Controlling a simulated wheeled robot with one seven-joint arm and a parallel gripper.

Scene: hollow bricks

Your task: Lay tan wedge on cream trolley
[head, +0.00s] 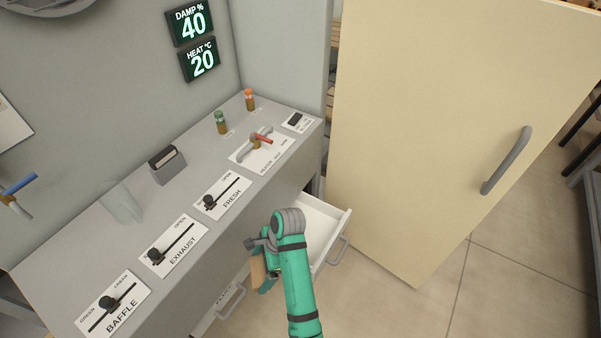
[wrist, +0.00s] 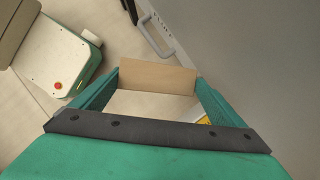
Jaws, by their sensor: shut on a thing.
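My gripper (wrist: 157,82) is shut on the tan wedge (wrist: 157,77), which spans between its two teal fingers in the wrist view. In the head view my gripper (head: 264,266) is in front of the grey control bench, with the wedge (head: 258,271) partly hidden at its left side. The wedge is held in the air, above the floor and near the drawer fronts.
An open white drawer (head: 325,220) juts from the grey bench (head: 95,235), close behind my arm. A large cream door (head: 440,110) with a grey handle (head: 507,160) stands at the right. Tiled floor (head: 480,290) at the lower right is clear.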

